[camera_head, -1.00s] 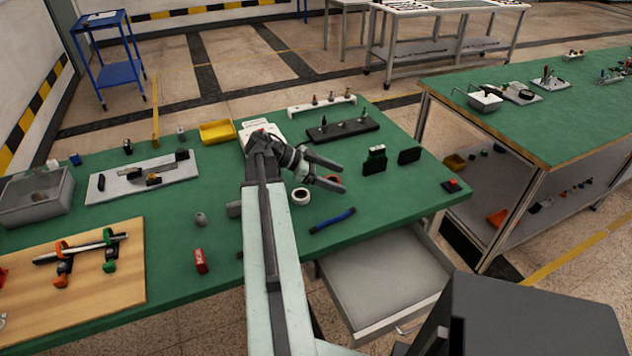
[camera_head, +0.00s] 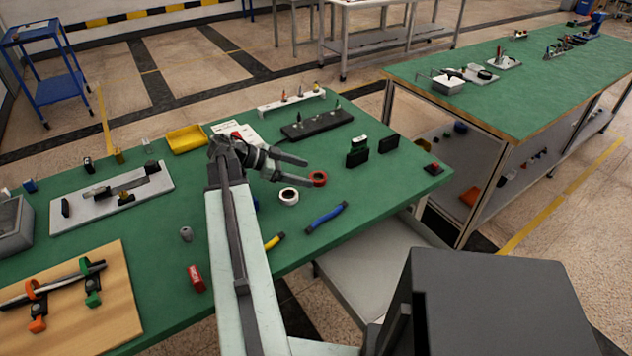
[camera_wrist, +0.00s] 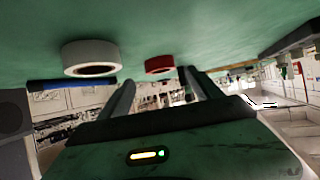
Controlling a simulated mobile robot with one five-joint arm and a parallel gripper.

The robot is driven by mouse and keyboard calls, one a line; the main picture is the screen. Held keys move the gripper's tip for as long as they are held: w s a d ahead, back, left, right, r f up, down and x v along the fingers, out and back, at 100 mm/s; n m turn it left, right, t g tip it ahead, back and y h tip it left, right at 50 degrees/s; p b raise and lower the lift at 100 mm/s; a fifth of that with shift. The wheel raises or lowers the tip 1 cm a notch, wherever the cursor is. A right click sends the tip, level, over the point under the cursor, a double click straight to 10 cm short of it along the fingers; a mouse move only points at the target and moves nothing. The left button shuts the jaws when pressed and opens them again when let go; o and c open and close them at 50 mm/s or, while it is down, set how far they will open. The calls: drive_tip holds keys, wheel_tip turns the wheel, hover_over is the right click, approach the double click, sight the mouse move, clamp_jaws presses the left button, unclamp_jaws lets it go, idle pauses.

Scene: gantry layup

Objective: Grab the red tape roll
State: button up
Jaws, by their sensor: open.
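The red tape roll (camera_head: 317,178) lies flat on the green bench top, just right of the white tape roll (camera_head: 288,196). My gripper (camera_head: 307,170) is open and empty, its two fingers pointing right, and shows close to the red roll in the head view. How high the fingers are above the bench I cannot tell. In the wrist view the picture is upside down: the red roll (camera_wrist: 159,64) is near the tips of my open fingers (camera_wrist: 157,84), with the white roll (camera_wrist: 91,58) to its left.
A blue-handled tool (camera_head: 326,216) lies near the bench's front edge. Black blocks (camera_head: 357,152) stand right of the red roll, and a black rack (camera_head: 317,124) lies behind. A yellow bin (camera_head: 186,138) is at the back left. An open drawer (camera_head: 365,270) juts out below the bench.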

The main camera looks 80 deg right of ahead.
sight(314, 175)
drive_tip(key=b+x, duration=0.1)
drive_tip(key=x, duration=0.3)
drive_tip(key=shift+s+d+f+b, duration=0.1)
drive_tip(key=shift+f+b, duration=0.1)
drive_tip(key=shift+b, duration=0.2)
drive_tip(key=shift+r, duration=0.15)
drive_tip(key=c, duration=1.4)
wheel_tip(314, 175, up, 10)
drive_tip(key=p, duration=1)
